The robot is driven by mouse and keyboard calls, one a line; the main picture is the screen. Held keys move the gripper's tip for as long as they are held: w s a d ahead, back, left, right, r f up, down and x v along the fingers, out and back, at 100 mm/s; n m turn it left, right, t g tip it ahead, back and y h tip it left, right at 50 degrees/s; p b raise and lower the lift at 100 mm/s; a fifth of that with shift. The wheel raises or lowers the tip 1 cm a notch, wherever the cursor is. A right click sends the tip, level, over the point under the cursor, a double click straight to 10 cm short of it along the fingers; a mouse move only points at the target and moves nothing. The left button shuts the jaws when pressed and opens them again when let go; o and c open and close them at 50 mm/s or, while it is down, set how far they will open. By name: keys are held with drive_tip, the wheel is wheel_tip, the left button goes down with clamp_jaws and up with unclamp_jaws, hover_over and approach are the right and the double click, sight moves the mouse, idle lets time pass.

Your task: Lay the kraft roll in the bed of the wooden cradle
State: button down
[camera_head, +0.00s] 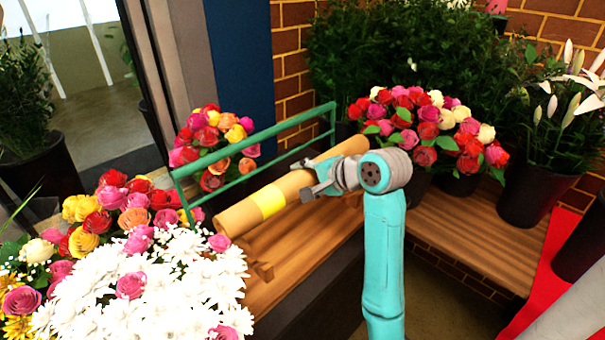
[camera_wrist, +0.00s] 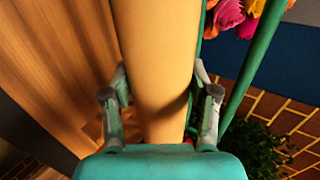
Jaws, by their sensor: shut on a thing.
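The kraft roll (camera_head: 238,214) is a long tan tube with a yellow band, seen at a slant above the wooden bench. It also fills the middle of the wrist view (camera_wrist: 155,40). My gripper (camera_head: 312,181) is shut around the roll, right of the yellow band, with one finger on each side in the wrist view (camera_wrist: 161,85). A small wooden piece (camera_head: 263,271), apparently part of the cradle, shows on the bench below the roll's near left end. The rest of the cradle is hidden, so I cannot tell whether the roll touches it.
A green rail (camera_head: 262,137) runs along the back of the bench (camera_head: 305,250). White daisies (camera_head: 150,285) and roses crowd the left. A rose bouquet (camera_head: 430,125) stands beyond the roll's right end. Bare bench shows in front of the roll.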

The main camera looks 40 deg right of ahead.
drive_tip(key=shift+f, duration=5.4)
drive_tip(key=shift+c, duration=1.1)
unclamp_jaws()
drive_tip(key=shift+f, duration=0.1)
drive_tip(key=shift+s, duration=0.15)
drive_tip(key=v, duration=1.2)
